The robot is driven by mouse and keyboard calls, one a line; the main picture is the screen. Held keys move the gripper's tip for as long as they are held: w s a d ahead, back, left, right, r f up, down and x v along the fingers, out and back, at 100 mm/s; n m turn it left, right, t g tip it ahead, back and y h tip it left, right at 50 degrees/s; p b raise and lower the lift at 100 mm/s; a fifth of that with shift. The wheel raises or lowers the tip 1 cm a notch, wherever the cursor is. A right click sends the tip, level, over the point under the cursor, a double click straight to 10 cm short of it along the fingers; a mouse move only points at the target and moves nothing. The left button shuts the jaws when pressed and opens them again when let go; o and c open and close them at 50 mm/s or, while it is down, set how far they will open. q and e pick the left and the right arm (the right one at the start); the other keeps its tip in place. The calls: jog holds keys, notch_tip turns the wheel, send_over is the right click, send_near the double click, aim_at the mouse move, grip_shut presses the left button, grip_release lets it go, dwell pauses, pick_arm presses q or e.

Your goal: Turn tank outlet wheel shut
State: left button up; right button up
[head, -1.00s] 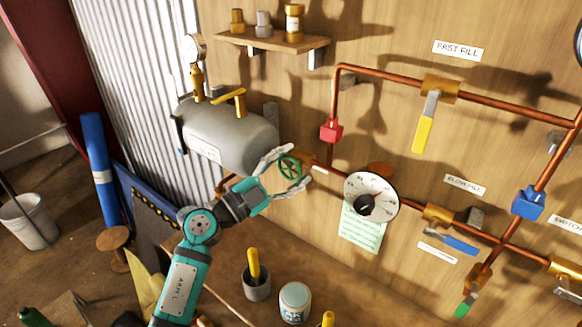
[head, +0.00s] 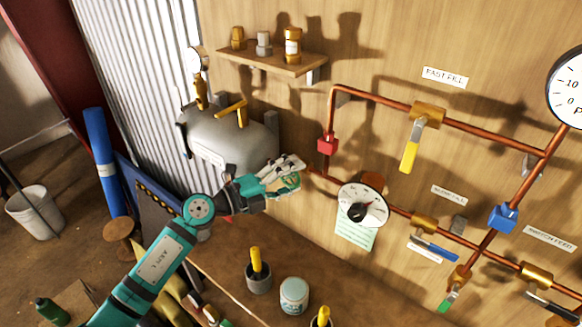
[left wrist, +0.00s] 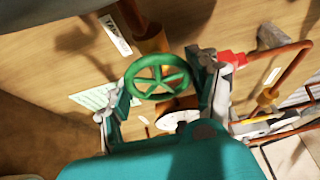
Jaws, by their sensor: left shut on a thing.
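The tank outlet wheel is a small green spoked handwheel that shows clearly in the left wrist view (left wrist: 157,78), between the two fingers. In the head view it is mostly hidden behind the fingers. My left gripper (head: 287,177) is shut on the wheel, with a finger at each side of it; it also shows in the left wrist view (left wrist: 165,100). The grey tank (head: 232,143) is behind and to the left of the gripper, against the wall. My right gripper is not in view.
A red fitting (head: 327,144) sits just above. A shelf (head: 270,59) is higher up.

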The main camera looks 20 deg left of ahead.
pick_arm(q)
jog(key=shift+m+g, duration=0.3)
jog(key=shift+m, duration=0.5)
jog(key=shift+f+m+y, duration=0.2)
jog(key=shift+m+y, duration=0.4)
jog(key=shift+m, duration=0.2)
jog(key=m+y, duration=0.2)
jog(key=m, duration=0.2)
jog(key=shift+f+g, duration=0.1)
jog(key=shift+g, duration=0.3)
jog(key=shift+a+f+m+y, duration=0.1)
jog(key=shift+m+y, duration=0.6)
jog(key=shift+m, duration=0.3)
jog(key=shift+a+m+y+b, duration=0.1)
jog(key=shift+m+y+b, duration=0.75)
jog(key=shift+m, duration=0.35)
jog(key=o, duration=0.8)
jog(key=shift+c, duration=0.2)
jog(key=o, duration=0.4)
